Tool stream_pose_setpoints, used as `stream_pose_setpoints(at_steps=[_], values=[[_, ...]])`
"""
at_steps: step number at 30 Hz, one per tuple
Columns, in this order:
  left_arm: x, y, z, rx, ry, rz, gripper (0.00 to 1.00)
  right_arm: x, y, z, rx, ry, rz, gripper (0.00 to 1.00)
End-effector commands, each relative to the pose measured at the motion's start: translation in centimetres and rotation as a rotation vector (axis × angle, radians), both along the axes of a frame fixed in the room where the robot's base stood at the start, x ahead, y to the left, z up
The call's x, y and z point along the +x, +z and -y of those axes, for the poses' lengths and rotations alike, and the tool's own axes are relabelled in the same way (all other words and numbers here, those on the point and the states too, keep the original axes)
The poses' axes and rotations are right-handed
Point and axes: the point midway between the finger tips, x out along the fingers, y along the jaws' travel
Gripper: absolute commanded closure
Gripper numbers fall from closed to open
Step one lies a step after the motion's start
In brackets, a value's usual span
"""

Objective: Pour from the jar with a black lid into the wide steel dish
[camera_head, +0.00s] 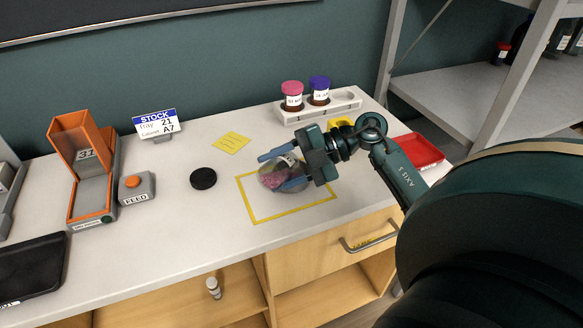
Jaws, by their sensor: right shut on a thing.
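My right gripper (275,173) reaches in from the right, its two blue fingers shut on a small jar with a white label (288,160). The jar has no lid on and looks tilted; its exact angle is hard to tell. Pink material (274,179) shows at and below the fingers. The round grey wide steel dish (291,188) seems to lie right under the jar, inside a yellow outlined square, largely hidden by the fingers and jar. A round black lid (203,178) lies flat on the table, left of the square. My left gripper is not in view.
A white rack (347,101) holds a pink-lidded jar (292,94) and a purple-lidded jar (319,90) behind the gripper. A red tray (418,150) is at right. An orange-framed device (90,170) and a grey button box (137,189) stand at left. The table front is clear.

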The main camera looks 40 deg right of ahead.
Motion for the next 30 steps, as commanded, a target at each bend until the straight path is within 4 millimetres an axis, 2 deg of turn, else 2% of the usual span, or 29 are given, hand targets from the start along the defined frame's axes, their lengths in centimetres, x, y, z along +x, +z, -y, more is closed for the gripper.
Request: stream_pose_setpoints(at_steps=[8,30], values=[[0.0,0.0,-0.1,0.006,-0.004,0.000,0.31,0.0,0.0,0.0,0.000,0.000,-0.001,0.78],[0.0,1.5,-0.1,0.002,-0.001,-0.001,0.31,0.3,0.4,0.5,0.122,0.000,-0.070,0.78]])
